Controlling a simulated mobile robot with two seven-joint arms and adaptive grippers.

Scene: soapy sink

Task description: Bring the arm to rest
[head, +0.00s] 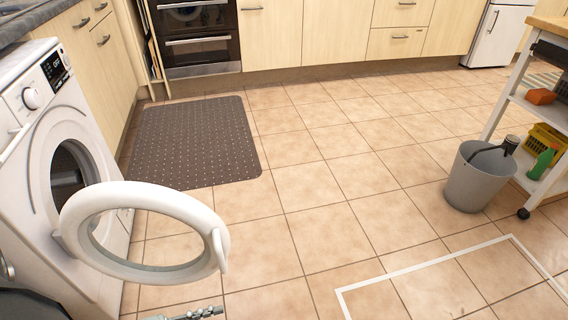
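A small grey metallic part (190,314) pokes in at the bottom edge, below the open washing-machine door. It looks like the tip of my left gripper, but most of it is cut off by the frame. I cannot tell whether it is open or shut, or whether it holds anything. My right gripper and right arm do not show.
A white washing machine (22,97) stands at left, its round door (140,193) swung open over the floor. A dark mat (190,140) lies beyond it. A grey bucket (478,178) stands at right beside a wheeled trolley (523,65). The middle tiles are clear.

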